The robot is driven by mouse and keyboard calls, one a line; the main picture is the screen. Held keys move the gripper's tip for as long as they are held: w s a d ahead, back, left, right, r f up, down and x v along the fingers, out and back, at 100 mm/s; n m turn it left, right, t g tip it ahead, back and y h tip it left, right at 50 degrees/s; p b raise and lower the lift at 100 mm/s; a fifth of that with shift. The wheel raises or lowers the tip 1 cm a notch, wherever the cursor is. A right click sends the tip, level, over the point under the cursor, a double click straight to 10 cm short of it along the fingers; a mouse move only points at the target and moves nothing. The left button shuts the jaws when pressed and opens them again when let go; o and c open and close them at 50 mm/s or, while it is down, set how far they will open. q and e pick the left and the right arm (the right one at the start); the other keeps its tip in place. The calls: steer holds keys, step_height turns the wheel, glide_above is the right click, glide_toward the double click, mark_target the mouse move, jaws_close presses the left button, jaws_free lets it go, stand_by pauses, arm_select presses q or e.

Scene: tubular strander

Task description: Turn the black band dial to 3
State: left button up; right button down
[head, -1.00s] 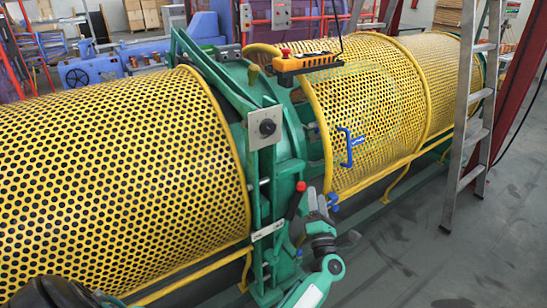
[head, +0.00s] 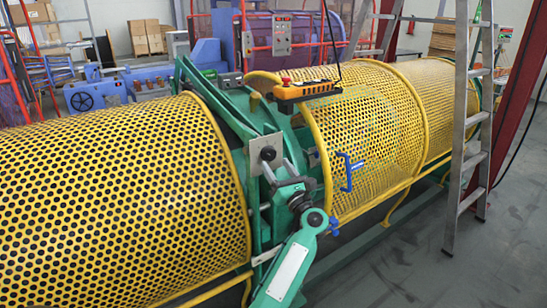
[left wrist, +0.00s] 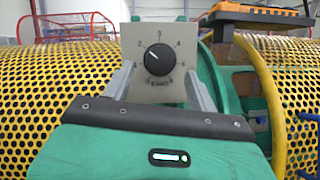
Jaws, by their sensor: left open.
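The black band dial (head: 268,153) sits on a pale square plate (head: 257,145) on the green frame of the machine. In the left wrist view the dial (left wrist: 158,60) is face-on, with printed numbers around it and 3 at the top. Its white mark points up and left, toward 2 or between 2 and 3; I cannot tell exactly. My left gripper (head: 277,172) is in front of the plate. In the left wrist view its fingers (left wrist: 158,78) are spread to the left and right of the dial, apart from it. My right gripper is not in view.
Yellow perforated guards (head: 120,200) flank the green frame. A yellow-black pendant box (head: 305,92) with a red button hangs at upper right of the dial. A blue handle (head: 349,172) is on the right guard. A ladder (head: 474,130) stands further right.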

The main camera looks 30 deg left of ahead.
mark_target(270, 157)
arm_select(q)
steer(key=shift+x, duration=1.55)
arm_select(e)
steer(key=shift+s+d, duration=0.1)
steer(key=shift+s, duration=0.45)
arm_select(q)
steer(key=shift+d, duration=0.1)
steer(key=shift+c, duration=0.2)
